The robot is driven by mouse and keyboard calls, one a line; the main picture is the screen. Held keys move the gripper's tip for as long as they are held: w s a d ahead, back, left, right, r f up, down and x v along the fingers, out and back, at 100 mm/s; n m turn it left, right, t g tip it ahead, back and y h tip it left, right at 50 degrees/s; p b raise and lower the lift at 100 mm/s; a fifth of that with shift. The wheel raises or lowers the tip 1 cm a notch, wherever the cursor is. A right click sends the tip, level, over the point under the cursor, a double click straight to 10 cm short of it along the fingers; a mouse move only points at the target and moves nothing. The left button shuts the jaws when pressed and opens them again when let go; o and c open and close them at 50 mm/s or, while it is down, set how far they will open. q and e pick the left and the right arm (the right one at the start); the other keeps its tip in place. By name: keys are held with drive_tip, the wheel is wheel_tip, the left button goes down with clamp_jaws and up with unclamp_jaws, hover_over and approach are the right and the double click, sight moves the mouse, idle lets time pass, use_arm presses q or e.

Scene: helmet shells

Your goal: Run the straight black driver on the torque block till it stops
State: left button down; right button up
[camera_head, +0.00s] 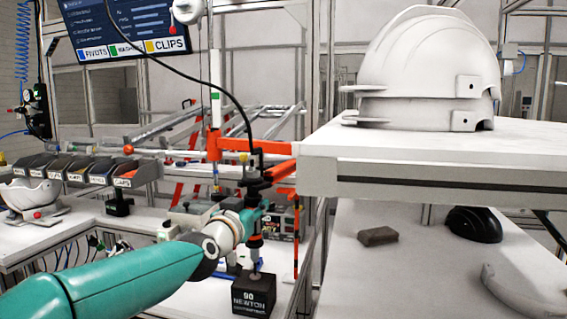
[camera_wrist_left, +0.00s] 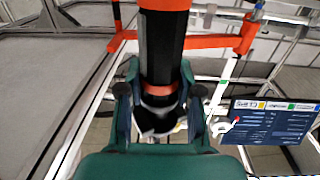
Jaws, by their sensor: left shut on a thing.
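The straight black driver (camera_head: 254,243) hangs upright from its cable and the orange arm, over the torque block. My left gripper (camera_head: 256,213) is shut on the driver's body. In the left wrist view the dark driver (camera_wrist_left: 161,45), with orange bands, stands between the two green fingers of my left gripper (camera_wrist_left: 161,92). The black torque block (camera_head: 253,298), marked 90 NEWTON, sits on the white bench directly below. The driver's lower end reaches the top of the block; I cannot tell whether it touches. My right gripper is not in view.
Orange support arm (camera_head: 240,147) spans behind the driver. Labelled parts bins (camera_head: 100,172) line the left bench. White helmet shells (camera_head: 430,75) stand stacked on the raised shelf (camera_head: 450,142) at right. A grey block (camera_head: 377,236) and a black shell (camera_head: 474,225) lie below it.

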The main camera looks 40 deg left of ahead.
sight(248, 185)
use_arm(q)
drive_tip(key=shift+r+p, duration=2.35)
drive_tip(key=shift+r, duration=0.35)
